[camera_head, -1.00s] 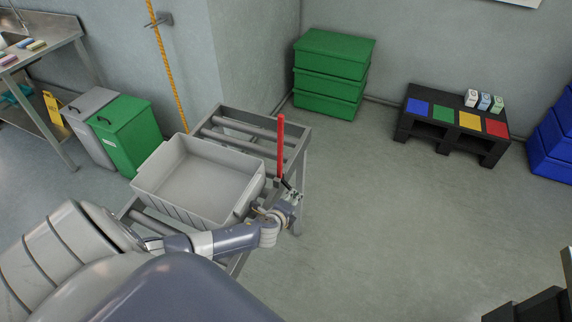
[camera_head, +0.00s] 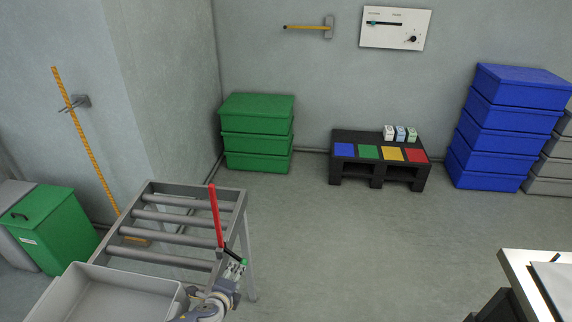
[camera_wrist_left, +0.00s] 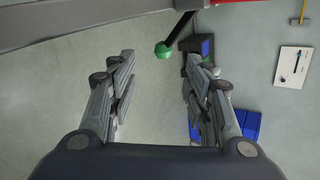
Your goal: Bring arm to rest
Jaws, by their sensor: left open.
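My left gripper (camera_head: 236,272) is at the right side of the roller stand, by the corner of the grey tray (camera_head: 112,286). In the left wrist view its two fingers (camera_wrist_left: 160,85) are spread apart with nothing between the pads. A green ball-shaped knob (camera_wrist_left: 163,50) on a dark rod shows just beyond the fingertips, apart from them. A red upright bar (camera_head: 215,216) rises from the stand next to the gripper. My right gripper is not in view.
The roller stand (camera_head: 240,204) holds the tray at its near end. Green crates (camera_head: 257,133), a black bench (camera_head: 378,174) with coloured squares and small boxes, and blue crates (camera_head: 505,128) stand along the wall. The floor (camera_head: 330,250) between is clear. A table (camera_head: 535,285) is at right.

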